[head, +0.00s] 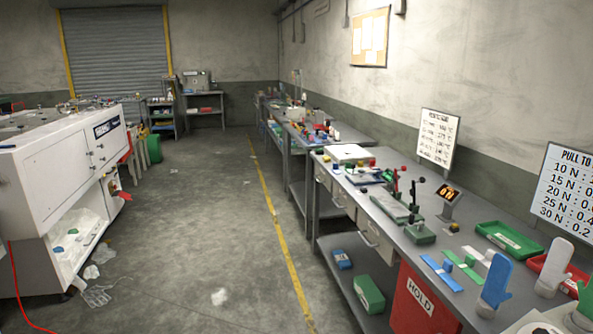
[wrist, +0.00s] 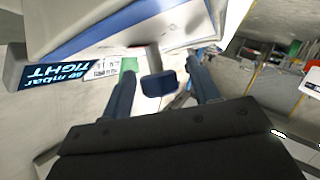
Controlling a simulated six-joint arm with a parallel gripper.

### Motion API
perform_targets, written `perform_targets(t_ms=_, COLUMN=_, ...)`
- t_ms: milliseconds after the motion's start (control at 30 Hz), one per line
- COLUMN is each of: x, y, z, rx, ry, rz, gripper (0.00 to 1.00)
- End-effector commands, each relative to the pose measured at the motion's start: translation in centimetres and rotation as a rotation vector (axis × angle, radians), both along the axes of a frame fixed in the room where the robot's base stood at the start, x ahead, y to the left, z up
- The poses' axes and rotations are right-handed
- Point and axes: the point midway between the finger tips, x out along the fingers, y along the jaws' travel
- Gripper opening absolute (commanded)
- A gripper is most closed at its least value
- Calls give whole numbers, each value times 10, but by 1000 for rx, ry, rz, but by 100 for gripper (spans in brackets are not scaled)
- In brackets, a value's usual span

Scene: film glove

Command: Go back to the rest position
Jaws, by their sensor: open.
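My gripper (wrist: 162,68) shows in the wrist view with its two dark blue fingers spread apart. It is open. A dark blue block (wrist: 158,85) appears between the fingers; I cannot tell whether it is near them or behind them, and no finger visibly touches it. A small green patch (wrist: 129,65) shows by the left fingertip. A white body with a blue stripe (wrist: 130,28) fills the top of the wrist view. A display reading "mbar TIGHT" (wrist: 58,74) is upside down at its left. My gripper is not in the head view.
In the head view, a long grey workbench (head: 385,245) on the right carries a green tray (head: 508,240), a red tray (head: 552,272), hand-shaped forms (head: 497,280) and a lit readout (head: 448,194). A white machine (head: 65,190) stands left. The floor between (head: 200,220) is mostly clear.

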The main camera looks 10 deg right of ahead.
Motion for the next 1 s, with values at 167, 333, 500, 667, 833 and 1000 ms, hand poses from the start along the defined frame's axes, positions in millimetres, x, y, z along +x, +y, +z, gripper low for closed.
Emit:
perform_targets(t_ms=167, x=-30, y=17, z=11, rx=-1, ry=0, rz=-4, gripper=55)
perform_targets(t_ms=333, x=-58, y=34, z=21, rx=-1, ry=0, rz=-4, gripper=55)
perform_targets(t_ms=500, x=-86, y=50, z=32, rx=-2, ry=0, rz=-3, gripper=55)
perform_targets(t_ms=667, x=-113, y=66, z=41, rx=-2, ry=0, rz=-5, gripper=55)
perform_targets(t_ms=833, x=-113, y=69, z=41, rx=0, ry=0, rz=5, gripper=55)
perform_targets(t_ms=1000, x=-85, y=51, z=31, rx=1, ry=-1, rz=3, gripper=55)
